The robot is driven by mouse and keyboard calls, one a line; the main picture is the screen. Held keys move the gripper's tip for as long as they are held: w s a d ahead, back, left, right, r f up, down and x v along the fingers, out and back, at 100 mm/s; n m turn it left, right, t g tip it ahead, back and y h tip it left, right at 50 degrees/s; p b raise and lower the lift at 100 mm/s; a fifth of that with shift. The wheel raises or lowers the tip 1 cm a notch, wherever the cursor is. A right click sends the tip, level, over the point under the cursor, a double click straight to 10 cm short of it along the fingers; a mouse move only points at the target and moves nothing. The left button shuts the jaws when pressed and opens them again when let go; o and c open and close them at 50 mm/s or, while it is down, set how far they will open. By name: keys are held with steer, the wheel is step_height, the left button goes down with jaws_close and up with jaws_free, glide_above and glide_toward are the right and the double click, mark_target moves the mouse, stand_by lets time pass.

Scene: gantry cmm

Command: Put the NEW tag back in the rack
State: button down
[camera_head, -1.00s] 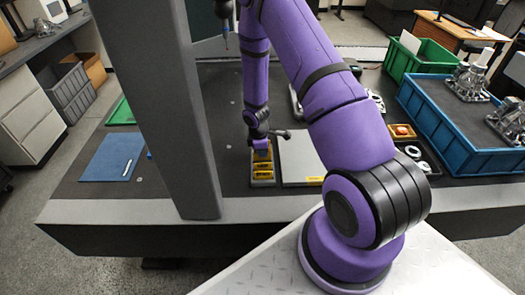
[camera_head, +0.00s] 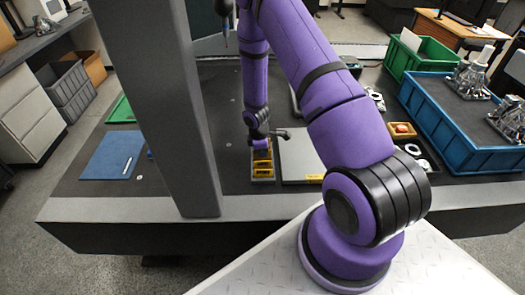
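The rack (camera_head: 263,180) is a small grey holder on the dark table, left of a flat grey plate. Yellow tags (camera_head: 262,171) with dark print stand in its slots. The print is too small to read, so I cannot tell which one is the NEW tag. My gripper (camera_head: 262,148) points down at the far end of the rack, right at the tags. Its fingers are small and partly hidden, and I cannot tell whether they hold a tag.
A grey column (camera_head: 165,110) stands left of the rack. The flat grey plate (camera_head: 302,155) lies close on the rack's right. A blue mat (camera_head: 113,155) is at left. A blue crate (camera_head: 470,135) and a green crate (camera_head: 415,58) stand at right.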

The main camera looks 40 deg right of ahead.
steer(key=shift+f, duration=0.6)
stand_by(0.5)
steer(key=c, duration=1)
jaws_free()
steer(key=shift+r, duration=0.1)
steer(key=shift+r, duration=3.4)
